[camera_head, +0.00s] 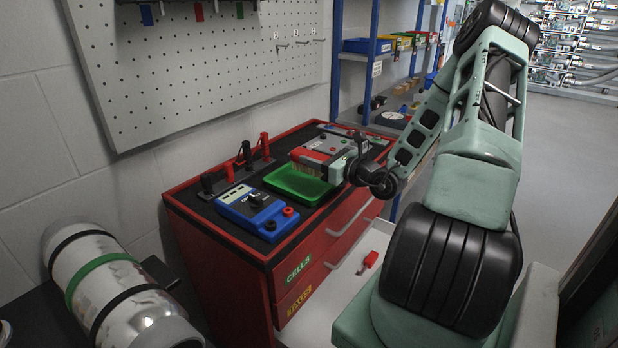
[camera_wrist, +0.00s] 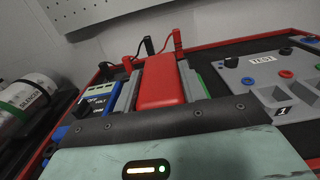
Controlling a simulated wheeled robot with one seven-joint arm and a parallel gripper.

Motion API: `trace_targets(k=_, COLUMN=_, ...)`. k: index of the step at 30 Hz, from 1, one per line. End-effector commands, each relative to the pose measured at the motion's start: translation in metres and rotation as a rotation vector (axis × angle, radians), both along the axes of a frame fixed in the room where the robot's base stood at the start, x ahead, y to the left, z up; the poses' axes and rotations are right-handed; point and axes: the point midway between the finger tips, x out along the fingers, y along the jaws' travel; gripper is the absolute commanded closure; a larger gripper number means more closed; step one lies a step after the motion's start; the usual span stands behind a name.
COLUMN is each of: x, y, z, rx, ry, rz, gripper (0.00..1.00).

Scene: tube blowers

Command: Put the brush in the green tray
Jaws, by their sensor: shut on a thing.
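The brush (camera_head: 308,154) has a red block-like body with pale bristles below. My gripper (camera_head: 345,168) is shut on it and holds it over the green tray (camera_head: 283,190), toward the tray's far right side. The tray sits on the black top of the red cabinet and looks empty where visible. In the wrist view, the red brush body (camera_wrist: 161,82) lies between my two grey fingers. Only a green sliver of the tray (camera_wrist: 203,84) shows there, beside the right finger. I cannot tell the exact gap between bristles and tray.
A blue meter (camera_head: 256,208) stands left of the tray. Black and red test leads (camera_head: 245,158) are behind it. A grey test panel (camera_head: 335,143) lies beyond the brush. A red piece (camera_head: 370,259) lies on a white surface in front of the cabinet (camera_head: 230,270).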

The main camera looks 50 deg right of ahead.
Motion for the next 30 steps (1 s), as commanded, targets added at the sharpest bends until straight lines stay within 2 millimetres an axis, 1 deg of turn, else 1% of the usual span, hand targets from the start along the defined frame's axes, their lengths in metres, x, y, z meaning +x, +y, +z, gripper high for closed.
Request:
trace_targets(k=1, x=0.000, y=0.000, z=-0.007, rx=0.004, ry=0.000, rz=0.000, gripper=0.83)
trace_targets(k=5, x=0.000, y=0.000, z=-0.017, rx=0.000, ry=-0.001, rz=0.001, gripper=0.83)
trace_targets(k=9, x=0.000, y=0.001, z=-0.037, rx=0.003, ry=-0.001, rz=0.000, gripper=0.83)
trace_targets(k=13, x=0.000, y=0.000, z=-0.052, rx=0.001, ry=-0.001, rz=0.000, gripper=0.83)
trace_targets(k=15, x=0.000, y=0.000, z=-0.055, rx=0.000, ry=-0.002, rz=0.001, gripper=0.83)
trace_targets(k=25, x=0.000, y=0.000, z=-0.058, rx=-0.001, ry=-0.001, rz=0.001, gripper=0.83)
trace_targets(k=26, x=0.000, y=0.000, z=-0.058, rx=-0.001, ry=-0.001, rz=0.001, gripper=0.57)
trace_targets(k=27, x=0.000, y=0.000, z=-0.058, rx=-0.001, ry=-0.001, rz=0.001, gripper=0.45)
trace_targets(k=28, x=0.000, y=0.000, z=-0.058, rx=-0.001, ry=-0.001, rz=0.001, gripper=0.38)
trace_targets(k=30, x=0.000, y=0.000, z=-0.058, rx=-0.001, ry=-0.001, rz=0.001, gripper=0.38)
